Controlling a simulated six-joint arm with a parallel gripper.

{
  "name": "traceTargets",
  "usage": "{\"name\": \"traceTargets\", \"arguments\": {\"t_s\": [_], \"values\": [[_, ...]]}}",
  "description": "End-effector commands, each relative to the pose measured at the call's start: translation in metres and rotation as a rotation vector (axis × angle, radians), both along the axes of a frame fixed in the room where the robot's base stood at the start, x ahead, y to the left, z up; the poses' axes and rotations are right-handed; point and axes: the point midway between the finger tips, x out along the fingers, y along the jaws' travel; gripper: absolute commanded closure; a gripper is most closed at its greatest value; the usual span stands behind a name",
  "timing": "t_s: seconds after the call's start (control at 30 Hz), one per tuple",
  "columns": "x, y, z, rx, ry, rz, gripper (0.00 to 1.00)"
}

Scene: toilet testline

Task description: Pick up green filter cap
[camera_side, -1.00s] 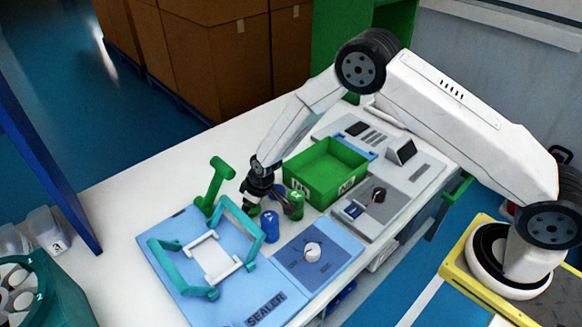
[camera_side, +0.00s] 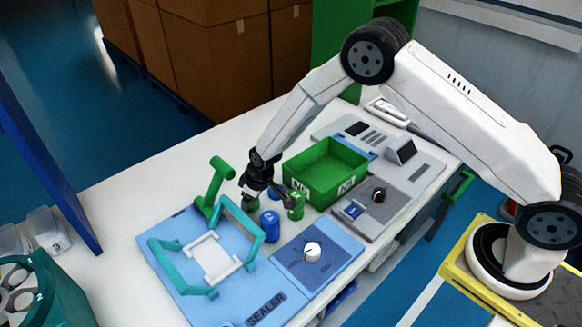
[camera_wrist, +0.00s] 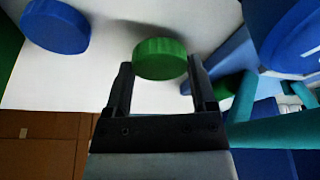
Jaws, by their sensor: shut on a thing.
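My gripper (camera_side: 262,197) is over the white table, beside the canisters. In the wrist view the green filter cap (camera_wrist: 160,59), a round ribbed disc, sits between my two dark fingers (camera_wrist: 160,80). The gripper is shut on it. In the side view only a little green of the cap (camera_side: 254,207) shows below the fingers. Whether it is clear of the table is hard to tell.
A blue canister (camera_side: 269,226) and a green canister (camera_side: 296,204) stand close by. A blue cap (camera_wrist: 55,26) lies on the table in the wrist view. The green bin (camera_side: 313,187) is behind. The teal-framed sealer (camera_side: 180,285) and a green handle (camera_side: 214,185) are at left.

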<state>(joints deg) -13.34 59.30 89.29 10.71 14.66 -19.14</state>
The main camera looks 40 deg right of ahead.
Motion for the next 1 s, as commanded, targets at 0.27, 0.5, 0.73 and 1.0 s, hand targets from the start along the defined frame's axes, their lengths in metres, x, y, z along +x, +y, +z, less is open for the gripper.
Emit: {"name": "traceTargets", "arguments": {"t_s": [0.27,0.5,0.73,1.0], "values": [[-0.018,-0.004,0.031,0.0,-0.001,0.0,0.82],[-0.042,-0.009,0.062,0.001,-0.002,0.0,0.82],[-0.075,-0.016,0.081,0.0,0.0,0.0,0.82],[-0.111,-0.023,0.098,0.0,-0.001,0.0,0.82]]}}
